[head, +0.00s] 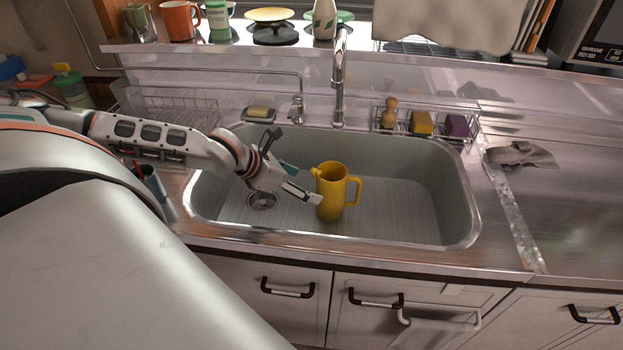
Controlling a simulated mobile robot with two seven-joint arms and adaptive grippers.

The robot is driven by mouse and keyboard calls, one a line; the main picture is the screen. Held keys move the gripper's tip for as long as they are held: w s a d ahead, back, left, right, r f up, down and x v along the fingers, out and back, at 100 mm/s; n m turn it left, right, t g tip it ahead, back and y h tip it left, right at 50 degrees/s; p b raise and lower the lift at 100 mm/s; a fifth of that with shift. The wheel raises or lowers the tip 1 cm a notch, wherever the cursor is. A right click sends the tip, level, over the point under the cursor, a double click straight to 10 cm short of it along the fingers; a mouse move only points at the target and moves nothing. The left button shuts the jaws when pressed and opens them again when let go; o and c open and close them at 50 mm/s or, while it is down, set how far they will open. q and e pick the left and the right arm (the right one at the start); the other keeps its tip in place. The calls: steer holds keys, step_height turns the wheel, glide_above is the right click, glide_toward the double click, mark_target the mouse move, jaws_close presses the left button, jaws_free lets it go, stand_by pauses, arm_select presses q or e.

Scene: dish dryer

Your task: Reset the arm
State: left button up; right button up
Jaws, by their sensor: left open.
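My left arm reaches in from the left over the sink. My left gripper (297,167) is open, with its fingers apart over the left half of the basin. One finger points up near the basin's back rim, and the other reaches down close to a yellow pitcher (331,192). The pitcher stands upright in the sink (420,205), its handle to the right. I cannot tell whether the lower finger touches it. My right gripper is not in view.
A faucet (339,80) rises behind the basin. A wire caddy with a brush and sponges (421,123) sits at the back right. A soap dish (259,113) is at the back left. A grey cloth (521,155) lies on the right counter, otherwise mostly clear.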

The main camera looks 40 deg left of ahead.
arm_select(q)
steer(key=shift+s+a+r, duration=0.1)
steer(key=shift+s+r, duration=0.25)
steer(key=shift+s, duration=0.05)
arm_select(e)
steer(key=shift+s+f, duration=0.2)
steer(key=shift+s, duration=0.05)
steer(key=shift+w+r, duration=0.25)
